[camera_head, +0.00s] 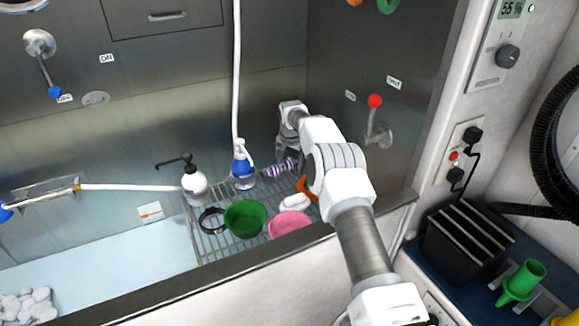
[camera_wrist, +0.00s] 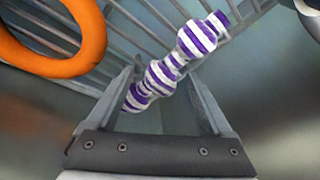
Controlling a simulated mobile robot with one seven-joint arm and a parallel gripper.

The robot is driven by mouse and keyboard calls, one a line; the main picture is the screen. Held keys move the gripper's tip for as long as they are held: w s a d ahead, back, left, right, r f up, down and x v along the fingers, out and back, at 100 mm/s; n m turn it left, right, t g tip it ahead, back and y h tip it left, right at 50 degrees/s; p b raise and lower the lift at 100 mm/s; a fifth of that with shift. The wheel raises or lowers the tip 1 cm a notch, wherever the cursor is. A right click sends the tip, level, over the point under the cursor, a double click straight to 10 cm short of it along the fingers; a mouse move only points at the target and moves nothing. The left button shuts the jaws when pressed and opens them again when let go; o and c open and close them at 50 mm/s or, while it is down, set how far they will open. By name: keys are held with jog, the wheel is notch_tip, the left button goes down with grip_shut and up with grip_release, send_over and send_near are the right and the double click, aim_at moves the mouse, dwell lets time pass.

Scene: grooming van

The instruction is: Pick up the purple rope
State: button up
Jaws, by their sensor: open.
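The purple rope (camera_wrist: 174,62) is a knotted toy with purple and white stripes. In the wrist view it lies diagonally across the gap between the fingers of my gripper (camera_wrist: 164,88). The fingers are open, one on each side of its lower part; I cannot tell whether either touches it. In the head view the rope (camera_head: 281,168) shows on the wire rack, just left of my arm's end.
An orange ring (camera_wrist: 88,45) lies close to the rope, left in the wrist view. The wire rack (camera_head: 213,245) also holds a green bowl (camera_head: 245,219), a pink bowl (camera_head: 289,224), a blue-and-white bottle (camera_head: 243,166) and a white pump bottle (camera_head: 194,182). Steel walls stand close behind.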

aim_at(290, 161)
grip_shut()
dwell(0.4)
jog(key=shift+r, duration=0.15)
notch_tip(290, 161, up, 12)
jog(key=p, duration=0.2)
jog(key=s+d+b, duration=0.2)
jog(key=s+d, duration=0.1)
jog(key=s, duration=0.5)
jog(key=s+d+b, duration=0.2)
jog(key=s+d, duration=0.1)
jog(key=s, duration=0.6)
